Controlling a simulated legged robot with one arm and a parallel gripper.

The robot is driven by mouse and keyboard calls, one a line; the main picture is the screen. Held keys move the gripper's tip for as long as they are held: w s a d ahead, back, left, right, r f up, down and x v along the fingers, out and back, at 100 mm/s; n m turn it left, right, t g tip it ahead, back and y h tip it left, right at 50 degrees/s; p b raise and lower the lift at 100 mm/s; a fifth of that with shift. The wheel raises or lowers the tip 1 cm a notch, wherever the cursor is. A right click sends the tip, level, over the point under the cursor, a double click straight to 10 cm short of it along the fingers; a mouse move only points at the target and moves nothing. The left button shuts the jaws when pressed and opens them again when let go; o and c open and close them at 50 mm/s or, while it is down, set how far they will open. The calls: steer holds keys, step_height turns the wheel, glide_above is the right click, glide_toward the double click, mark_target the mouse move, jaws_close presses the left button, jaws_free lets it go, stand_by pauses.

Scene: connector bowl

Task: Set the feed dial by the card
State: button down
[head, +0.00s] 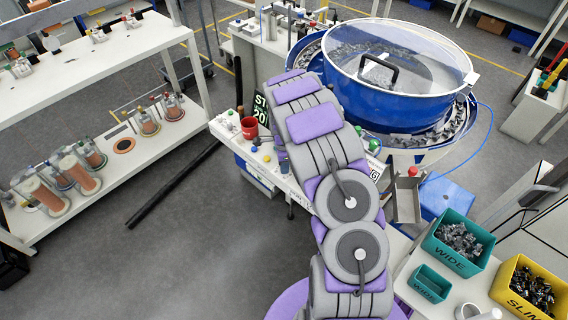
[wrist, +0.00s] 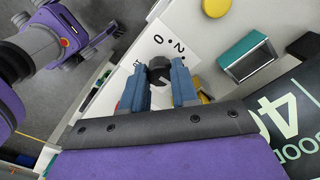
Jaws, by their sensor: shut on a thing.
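In the wrist view my gripper (wrist: 160,78) has its two blue fingers on either side of the dark dial knob (wrist: 160,70) and is shut on it. The knob sits on a white dial plate (wrist: 147,45) with black marks, of which "0" and "2" show beside it. The fingers hide part of the plate, and I cannot read the knob's pointer. A black card (head: 262,107) with pale writing stands on the bench in the head view, partly covered by my arm; "ST" and "20" show.
In the wrist view a teal-edged box (wrist: 249,59), a yellow round part (wrist: 216,7) and a black panel (wrist: 287,112) with large digits lie close by. In the head view a red cup (head: 249,128) stands left of my arm and the blue bowl feeder (head: 350,90) rises behind it.

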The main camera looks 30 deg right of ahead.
steer(key=shift+w+r+m, duration=0.1)
steer(key=shift+m, duration=0.5)
steer(key=c, duration=0.9)
jaws_free()
steer(key=shift+o, duration=0.2)
step_height(320, 180, up, 17)
steer(key=p, duration=0.2)
steer(key=shift+r, duration=0.1)
